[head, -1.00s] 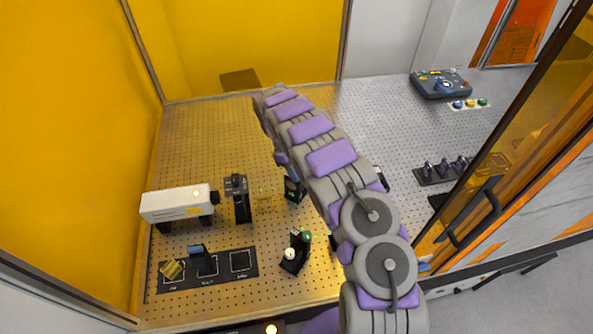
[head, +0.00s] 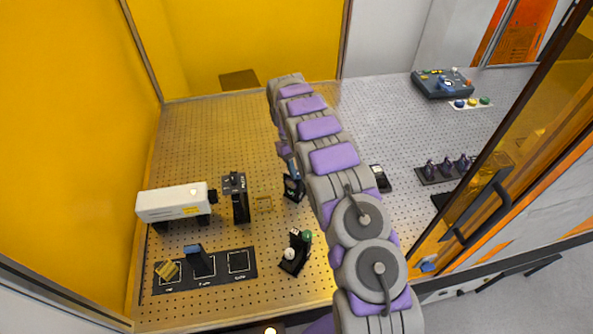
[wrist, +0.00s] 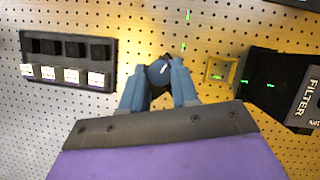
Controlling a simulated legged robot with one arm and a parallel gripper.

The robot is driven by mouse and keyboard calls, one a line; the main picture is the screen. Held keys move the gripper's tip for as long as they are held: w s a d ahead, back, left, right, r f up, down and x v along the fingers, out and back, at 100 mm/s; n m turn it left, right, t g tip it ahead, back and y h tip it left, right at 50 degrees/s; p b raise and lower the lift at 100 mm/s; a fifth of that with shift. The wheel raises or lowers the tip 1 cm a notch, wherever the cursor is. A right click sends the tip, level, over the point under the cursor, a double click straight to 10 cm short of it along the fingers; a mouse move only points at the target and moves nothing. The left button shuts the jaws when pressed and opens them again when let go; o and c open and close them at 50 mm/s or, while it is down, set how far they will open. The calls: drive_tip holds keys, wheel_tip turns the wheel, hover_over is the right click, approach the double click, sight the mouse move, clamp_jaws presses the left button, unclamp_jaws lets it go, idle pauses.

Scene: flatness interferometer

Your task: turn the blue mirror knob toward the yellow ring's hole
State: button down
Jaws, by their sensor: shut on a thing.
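The blue mirror knob (wrist: 158,72) is round and dark blue with a small white mark. It sits between the two blue-grey fingers of my gripper (wrist: 160,80), which are shut on it. In the head view my gripper (head: 292,170) is small and partly hidden by my arm, by a black mirror mount (head: 293,189). The yellow ring (wrist: 220,70) looks like a small square frame with a hole, right of my gripper in the wrist view. In the head view the yellow ring (head: 264,204) stands left of the mount. Green light marks show on and near it.
A black filter block (wrist: 300,100) stands right of the ring in the wrist view. A dark rack (wrist: 70,50) with several slots is at the left. In the head view a white laser box (head: 175,203) is at the left and another black mount (head: 295,252) stands in front.

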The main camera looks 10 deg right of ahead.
drive_tip(key=shift+m+y+b, duration=0.3)
drive_tip(key=shift+m+y, duration=0.2)
drive_tip(key=shift+m, duration=0.6)
drive_tip(key=c, duration=0.9)
unclamp_jaws()
drive_tip(key=shift+o, duration=0.2)
drive_tip(key=shift+r, duration=0.1)
drive_tip(key=p+v, duration=0.6)
drive_tip(key=v, duration=0.1)
drive_tip(key=shift+w, duration=0.2)
